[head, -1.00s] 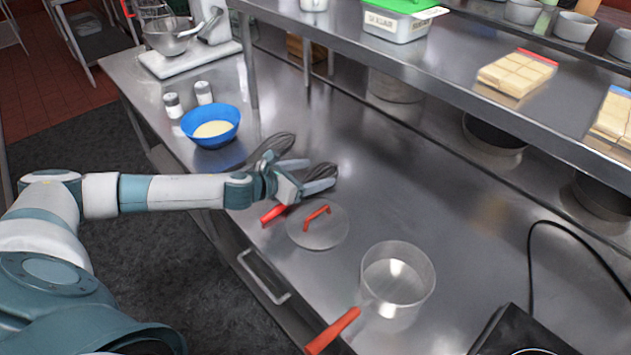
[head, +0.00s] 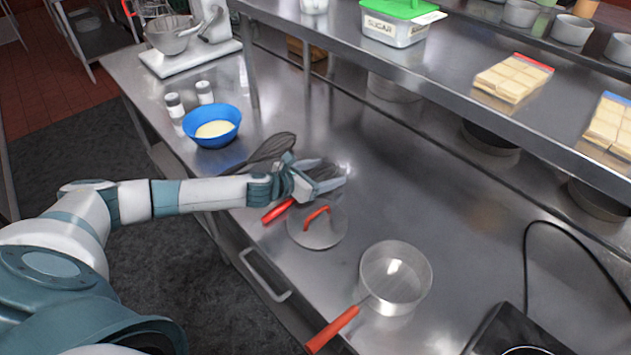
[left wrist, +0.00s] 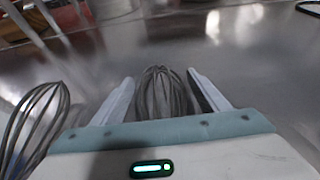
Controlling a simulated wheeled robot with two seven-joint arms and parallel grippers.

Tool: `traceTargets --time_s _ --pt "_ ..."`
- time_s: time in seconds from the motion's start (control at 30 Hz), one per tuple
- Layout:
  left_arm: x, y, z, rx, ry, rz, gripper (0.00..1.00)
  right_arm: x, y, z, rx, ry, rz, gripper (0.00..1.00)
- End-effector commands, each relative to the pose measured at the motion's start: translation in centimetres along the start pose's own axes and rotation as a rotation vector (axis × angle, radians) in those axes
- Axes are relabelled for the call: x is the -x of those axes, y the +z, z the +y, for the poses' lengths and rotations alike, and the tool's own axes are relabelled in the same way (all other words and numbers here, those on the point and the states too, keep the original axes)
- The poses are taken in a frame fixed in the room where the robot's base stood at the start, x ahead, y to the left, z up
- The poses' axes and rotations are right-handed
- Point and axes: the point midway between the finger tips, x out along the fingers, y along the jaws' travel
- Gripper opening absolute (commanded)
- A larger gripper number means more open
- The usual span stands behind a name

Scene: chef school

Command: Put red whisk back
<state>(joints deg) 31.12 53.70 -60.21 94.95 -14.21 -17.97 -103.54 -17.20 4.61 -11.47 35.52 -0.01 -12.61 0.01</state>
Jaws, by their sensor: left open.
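The red whisk (head: 278,211) lies on the steel counter, its red handle pointing toward the front edge. Its wire head is mostly hidden by my left gripper in the head view. My left gripper (head: 331,175) is open over the wire head. In the left wrist view, the whisk's wires (left wrist: 163,92) show between the two spread fingers (left wrist: 160,78); I cannot tell whether they touch. A second, dark whisk (head: 270,148) lies just to the left, and its wires (left wrist: 35,122) show at the left of the wrist view. My right gripper is not in view.
A lid (head: 317,232) with a red handle lies just beside the red whisk. A pan (head: 412,287) with a red handle stands nearer the front. A blue bowl (head: 212,138) and shakers stand at left. A steel shelf (head: 440,85) overhangs the back. The counter's middle right is clear.

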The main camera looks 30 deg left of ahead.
Motion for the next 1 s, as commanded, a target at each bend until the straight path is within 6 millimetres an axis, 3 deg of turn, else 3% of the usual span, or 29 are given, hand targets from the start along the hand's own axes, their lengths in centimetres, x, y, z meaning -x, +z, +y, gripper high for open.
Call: traceTargets --time_s 0.2,0.37,0.47,0.77,1.0 --pt "0.0 0.0 0.0 0.0 0.0 0.0 0.66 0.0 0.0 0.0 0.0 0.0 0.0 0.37" --pt "0.0 0.0 0.0 0.0 0.0 0.0 0.28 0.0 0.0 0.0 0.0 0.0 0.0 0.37" --pt "0.0 0.0 0.0 0.0 0.0 0.0 0.19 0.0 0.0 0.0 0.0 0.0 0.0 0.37" --pt "0.1 0.2 0.0 -0.001 0.0 -0.001 0.19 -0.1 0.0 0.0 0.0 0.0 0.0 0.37" --pt "0.6 1.6 0.0 -0.003 0.0 -0.002 0.19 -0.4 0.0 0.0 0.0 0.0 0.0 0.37"
